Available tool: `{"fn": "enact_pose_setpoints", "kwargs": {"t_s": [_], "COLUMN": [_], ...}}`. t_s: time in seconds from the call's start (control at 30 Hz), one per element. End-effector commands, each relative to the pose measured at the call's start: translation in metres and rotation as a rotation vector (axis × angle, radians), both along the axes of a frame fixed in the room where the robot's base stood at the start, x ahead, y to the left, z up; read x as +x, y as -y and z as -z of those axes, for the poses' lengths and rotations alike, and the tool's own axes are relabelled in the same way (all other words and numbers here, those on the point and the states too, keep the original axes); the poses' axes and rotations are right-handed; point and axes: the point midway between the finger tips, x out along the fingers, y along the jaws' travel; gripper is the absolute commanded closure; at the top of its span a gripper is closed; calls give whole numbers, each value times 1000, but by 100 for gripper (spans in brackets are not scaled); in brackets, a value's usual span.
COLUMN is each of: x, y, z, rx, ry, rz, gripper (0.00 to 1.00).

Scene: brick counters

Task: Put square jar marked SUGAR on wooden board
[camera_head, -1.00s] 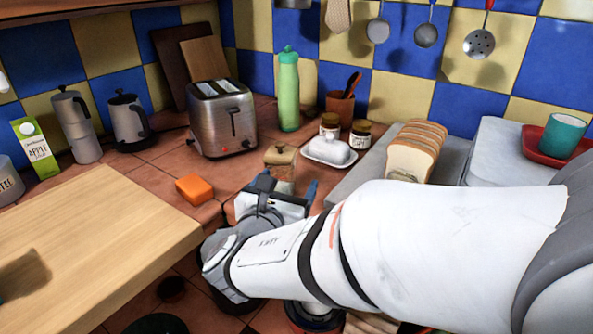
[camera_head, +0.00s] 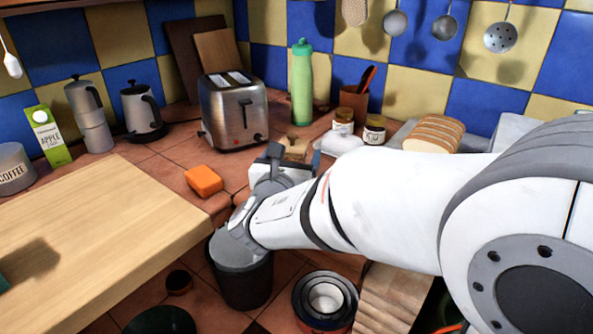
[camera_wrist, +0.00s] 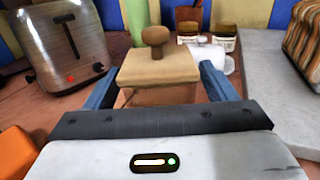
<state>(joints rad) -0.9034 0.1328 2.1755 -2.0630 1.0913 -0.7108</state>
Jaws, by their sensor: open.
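A square jar (camera_head: 295,146) with a wooden knobbed lid stands on the tiled counter behind my gripper in the head view. In the wrist view its lid (camera_wrist: 160,68) shows in the middle; most of its body and any label are hidden. My gripper (camera_head: 294,156) is open. In the wrist view its blue fingers (camera_wrist: 156,84) stand apart, one on each side of the jar; I cannot tell whether they touch it. A broad light wooden board (camera_head: 90,225) fills the left front of the head view. A shadow lies on it.
An orange block (camera_head: 204,181) lies between the board and my gripper. A toaster (camera_head: 232,112) stands behind it. A green bottle (camera_head: 301,85), two small jars (camera_head: 374,130) and a white butter dish (camera_head: 340,145) are close behind the jar. Sliced bread (camera_head: 434,134) is at right.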

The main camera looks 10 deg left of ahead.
Motion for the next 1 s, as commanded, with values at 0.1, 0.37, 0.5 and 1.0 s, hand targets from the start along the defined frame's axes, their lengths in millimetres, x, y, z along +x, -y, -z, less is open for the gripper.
{"fn": "enact_pose_setpoints", "kwargs": {"t_s": [0.1,0.37,0.5,1.0], "x": [0,0,0,0], "y": [0,1,1,1], "z": [0,0,0,0], "rx": [0,0,0,0], "ry": [0,0,0,0], "rz": [0,1,2,3], "gripper": [27,48,59,100]}}
